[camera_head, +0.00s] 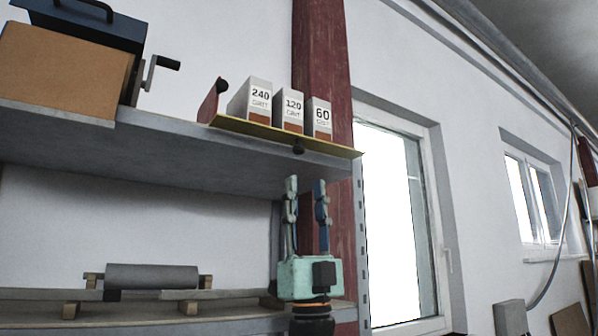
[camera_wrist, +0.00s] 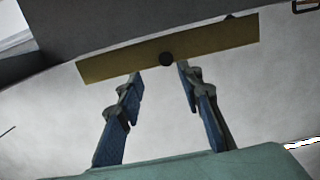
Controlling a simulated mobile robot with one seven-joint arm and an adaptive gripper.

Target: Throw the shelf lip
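The shelf lip (camera_head: 335,149) is a yellow strip along the front edge of the upper shelf, with a small dark knob (camera_head: 298,149) at its middle. In the wrist view the lip (camera_wrist: 215,44) crosses the upper part, its knob (camera_wrist: 166,59) showing between my fingertips. A red upright piece (camera_head: 209,103) with a dark knob stands at the lip's left end. My gripper (camera_head: 306,183) points up below the lip. Its fingers are spread, empty and look apart from the lip; the wrist view also shows the open fingers (camera_wrist: 160,72).
Cartons marked 240 (camera_head: 257,99), 120 (camera_head: 289,110) and 60 (camera_head: 318,119) stand just behind the lip. A brown box (camera_head: 62,68) sits farther left on the upper shelf (camera_head: 150,150). A grey roller (camera_head: 152,277) rests below. A red post (camera_head: 322,50) rises behind the cartons.

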